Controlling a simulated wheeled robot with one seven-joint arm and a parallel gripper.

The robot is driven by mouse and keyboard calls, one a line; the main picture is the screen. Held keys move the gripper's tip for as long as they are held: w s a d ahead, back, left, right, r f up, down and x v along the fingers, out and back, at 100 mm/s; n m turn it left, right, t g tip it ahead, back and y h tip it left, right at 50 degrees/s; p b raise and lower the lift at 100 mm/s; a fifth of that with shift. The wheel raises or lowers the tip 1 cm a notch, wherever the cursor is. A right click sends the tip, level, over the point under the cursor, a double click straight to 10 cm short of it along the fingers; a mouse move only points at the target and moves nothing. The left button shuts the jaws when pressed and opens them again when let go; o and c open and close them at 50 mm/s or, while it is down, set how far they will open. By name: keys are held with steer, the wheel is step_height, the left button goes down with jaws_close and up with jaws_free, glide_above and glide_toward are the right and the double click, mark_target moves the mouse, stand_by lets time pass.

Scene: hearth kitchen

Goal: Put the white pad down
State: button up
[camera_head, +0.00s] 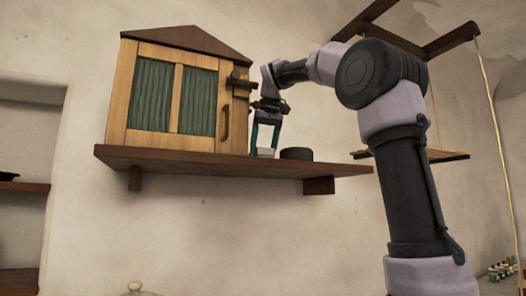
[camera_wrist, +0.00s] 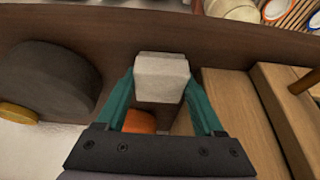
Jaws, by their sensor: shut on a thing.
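The white pad (camera_wrist: 162,78) is a small pale block between the two teal fingers of my gripper (camera_wrist: 160,98) in the wrist view. My gripper is shut on it. In the head view my gripper (camera_head: 265,138) points down at the wooden wall shelf (camera_head: 210,166), just right of the cabinet. The white pad shows there as a pale block (camera_head: 265,152) at the shelf's surface. I cannot tell whether it touches the shelf.
A wooden cabinet (camera_head: 144,136) with green curtained panes stands on the shelf, close left of my gripper. A dark round object (camera_head: 297,154) sits close on the right. An orange object (camera_wrist: 140,122) shows below the fingers in the wrist view. A hanging shelf (camera_head: 440,155) is farther right.

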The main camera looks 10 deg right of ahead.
steer(key=shift+f, duration=0.15)
steer(key=o, duration=1)
steer(key=shift+f, duration=0.2)
steer(key=shift+o, duration=0.2)
steer(key=shift+r, duration=0.2)
steer(key=v, duration=1.2)
steer(key=shift+r, duration=0.2)
steer(key=s+d+f+m+t, duration=0.1)
steer(key=s+f, duration=0.5)
steer(key=f, duration=0.6)
steer(key=s+d+f+m+t, duration=0.1)
steer(key=s+f, duration=0.4)
steer(key=f, duration=0.8)
steer(key=s+d+f+m+y, duration=0.1)
steer(key=s+d+f+m, duration=0.2)
steer(key=f, duration=0.9)
steer(key=s+m, duration=0.1)
steer(key=s, duration=0.2)
steer(key=shift+s+f+t, duration=0.3)
steer(key=shift+f+t, duration=0.05)
steer(key=shift+t, duration=0.05)
